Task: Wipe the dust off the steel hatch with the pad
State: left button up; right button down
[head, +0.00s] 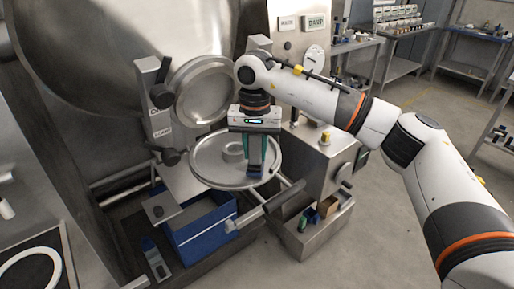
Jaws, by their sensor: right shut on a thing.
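A round steel plate with a raised rim, seemingly the hatch (207,172), lies near level at the centre, with a short round hub on it. My right gripper (256,170) points down over its right part. It is shut on a small dark blue thing, seemingly the pad (256,178), mostly hidden between the fingers. The pad is at or just above the plate; I cannot tell whether they touch. Dust is too fine to make out here. My left gripper is out of view.
A second round steel disc (205,92) stands upright behind, beside a bracket with black knobs (160,96). Below are a blue bin (203,222) and a steel tray (312,236) with small items. A steel cabinet (325,165) stands close at right. Open floor lies beyond.

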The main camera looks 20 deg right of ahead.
jog(key=shift+w+a, duration=0.2)
jog(key=shift+a, duration=0.25)
jog(key=shift+w+a, duration=0.2)
jog(key=shift+a, duration=0.25)
jog(key=shift+d, duration=0.1)
jog(key=shift+s+d, duration=0.3)
jog(key=shift+d, duration=0.25)
jog(key=shift+s+d, duration=0.25)
jog(key=shift+d, duration=0.25)
jog(key=shift+a, duration=0.15)
jog(key=shift+w+a, duration=0.3)
jog(key=shift+a, duration=0.25)
jog(key=shift+w+a, duration=0.25)
jog(key=shift+a, duration=0.25)
jog(key=shift+d+r, duration=0.1)
